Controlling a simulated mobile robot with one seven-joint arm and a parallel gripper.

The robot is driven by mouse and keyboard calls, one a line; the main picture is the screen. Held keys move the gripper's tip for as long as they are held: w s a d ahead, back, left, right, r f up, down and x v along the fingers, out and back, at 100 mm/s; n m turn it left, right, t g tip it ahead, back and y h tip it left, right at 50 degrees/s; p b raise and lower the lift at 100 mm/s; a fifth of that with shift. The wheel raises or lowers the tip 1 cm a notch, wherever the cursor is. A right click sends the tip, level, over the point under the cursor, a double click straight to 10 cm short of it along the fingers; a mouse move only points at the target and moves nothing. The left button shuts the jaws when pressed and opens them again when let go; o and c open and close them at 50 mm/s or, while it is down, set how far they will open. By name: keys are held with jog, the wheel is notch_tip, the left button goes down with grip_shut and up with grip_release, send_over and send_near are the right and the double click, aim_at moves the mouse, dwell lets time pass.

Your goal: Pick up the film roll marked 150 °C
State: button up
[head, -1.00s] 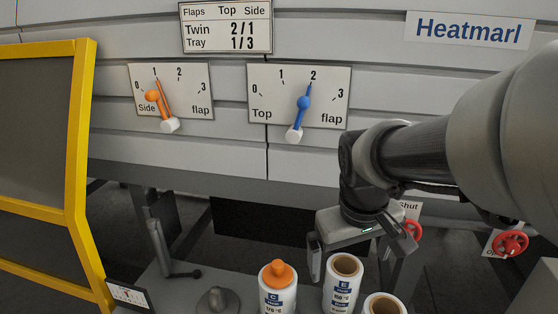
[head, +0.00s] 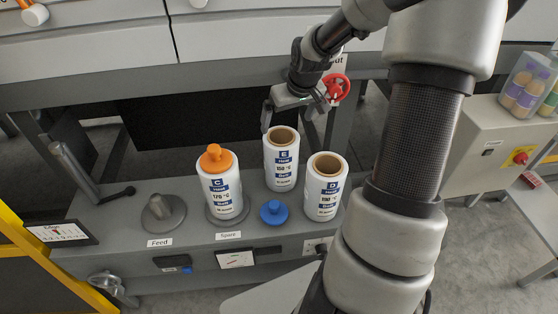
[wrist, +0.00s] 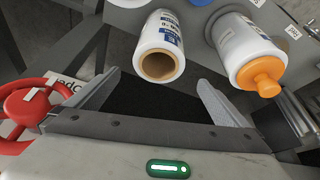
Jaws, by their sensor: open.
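The film roll marked 150 °C (head: 281,172) is white with a brown core and a blue label with the letter E. It stands upright on the grey bench, behind and between two other rolls. My gripper (head: 294,110) is open and empty, above and behind this roll in the head view. In the wrist view the open-cored roll (wrist: 171,32), which looks like the same one, shows beyond the gap between the fingers of my gripper (wrist: 159,80). I see no contact. Its label is only partly readable there.
Roll C (head: 219,192) with an orange plug stands left, and roll D (head: 323,190) stands close on the right. A blue plug (head: 273,213) lies in front. A red handwheel (head: 336,88) is near my gripper. An empty spindle (head: 162,212) marked Feed stands left.

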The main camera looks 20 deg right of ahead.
jog(key=b, duration=0.3)
send_near(281, 139)
jog(key=f, duration=0.2)
jog(key=a+f, duration=0.1)
jog(key=f, duration=0.3)
jog(key=shift+w+a, duration=0.15)
jog(key=shift+a, duration=0.15)
jog(key=shift+c, duration=0.3)
jog(key=c, duration=1.5)
jog(key=shift+r, duration=0.1)
jog(key=shift+c, duration=1)
